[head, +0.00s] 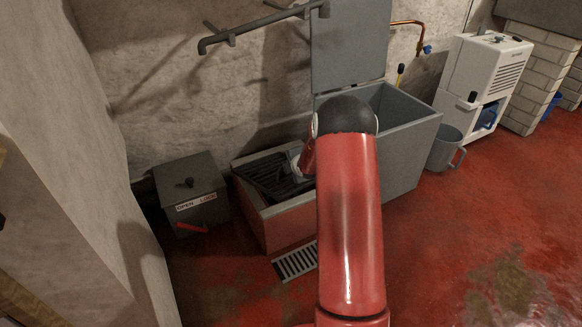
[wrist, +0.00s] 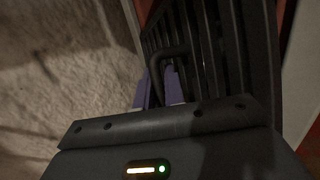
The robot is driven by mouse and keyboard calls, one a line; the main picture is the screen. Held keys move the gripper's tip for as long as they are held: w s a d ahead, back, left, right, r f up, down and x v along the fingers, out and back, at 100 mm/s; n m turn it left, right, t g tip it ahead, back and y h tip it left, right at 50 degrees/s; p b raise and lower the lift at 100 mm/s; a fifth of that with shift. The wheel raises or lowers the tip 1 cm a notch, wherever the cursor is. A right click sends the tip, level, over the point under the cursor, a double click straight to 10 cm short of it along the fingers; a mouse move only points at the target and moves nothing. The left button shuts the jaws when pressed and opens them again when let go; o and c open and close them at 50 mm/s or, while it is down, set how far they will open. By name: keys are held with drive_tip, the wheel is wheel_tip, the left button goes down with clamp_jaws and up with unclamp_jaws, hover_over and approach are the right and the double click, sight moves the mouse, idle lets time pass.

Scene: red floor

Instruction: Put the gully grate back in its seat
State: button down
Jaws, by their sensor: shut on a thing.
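The gully grate (head: 266,176) is dark and slatted and shows in the head view at the low open trough, left of my arm. I cannot tell whether it rests on the trough or hangs just above it. In the wrist view the grate (wrist: 211,45) fills the upper right, with a dark looped handle. My gripper (wrist: 160,88) is shut on this handle, its purple fingers on either side of it. In the head view my red arm hides most of the gripper and the grate's right end. The seat cannot be told apart inside the trough.
The low trough (head: 288,219) stands against the wall, beside a grey chest (head: 404,150) with its lid up. A dark box (head: 188,180) with a red lever stands left. A pale floor grating (head: 296,262) lies in front. A bucket (head: 446,148) stands right; red floor there is clear.

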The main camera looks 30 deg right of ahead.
drive_tip(key=shift+w+d+r, duration=0.1)
drive_tip(key=shift+w+d, duration=0.1)
drive_tip(key=shift+w, duration=0.05)
